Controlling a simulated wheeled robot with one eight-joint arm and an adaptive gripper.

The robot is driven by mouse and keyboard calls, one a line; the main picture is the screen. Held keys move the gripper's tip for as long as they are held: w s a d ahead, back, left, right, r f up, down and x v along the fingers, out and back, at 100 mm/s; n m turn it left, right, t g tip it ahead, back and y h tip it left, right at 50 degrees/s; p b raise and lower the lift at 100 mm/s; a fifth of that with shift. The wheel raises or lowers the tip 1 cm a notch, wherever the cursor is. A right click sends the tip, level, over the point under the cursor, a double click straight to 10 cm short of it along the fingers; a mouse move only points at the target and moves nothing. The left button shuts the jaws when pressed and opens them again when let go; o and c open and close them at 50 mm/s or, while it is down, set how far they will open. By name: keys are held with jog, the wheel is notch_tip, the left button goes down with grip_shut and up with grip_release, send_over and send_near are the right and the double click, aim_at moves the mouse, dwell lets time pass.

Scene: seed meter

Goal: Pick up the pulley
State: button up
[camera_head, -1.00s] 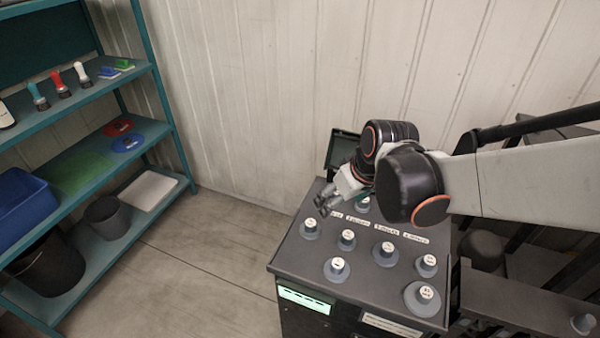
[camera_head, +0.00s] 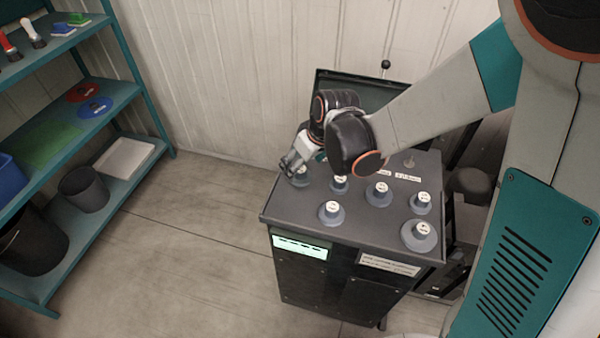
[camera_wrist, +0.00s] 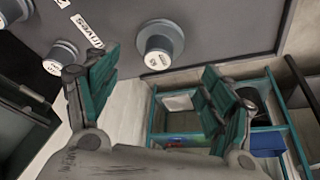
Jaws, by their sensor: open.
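Several grey-blue stepped pulleys with white labelled tops stand on the dark console top (camera_head: 290,222). In the wrist view a pulley (camera_wrist: 160,45) stands beyond the gap between the fingers of my gripper (camera_wrist: 160,85). The fingers are spread wide and hold nothing. Other pulleys are at the console's front (camera_head: 331,212), middle (camera_head: 379,194) and front right corner (camera_head: 419,236). I cannot tell which pulley the task means.
Label strips (camera_head: 407,177) lie among the pulleys. A dark upright panel (camera_head: 365,92) stands behind the console. A teal shelf (camera_head: 105,95) with brushes, discs and bins is at the left. Bare floor (camera_head: 190,225) lies between shelf and console.

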aim_at(301, 169)
jog(key=b+x, duration=0.1)
jog(key=x, duration=0.2)
jog(key=b+x, duration=0.1)
jog(key=x, duration=0.1)
jog(key=shift+d+f+b, duration=0.25)
jog(key=shift+b, duration=0.05)
jog(key=shift+s+r, duration=0.1)
jog(key=c, duration=1.2)
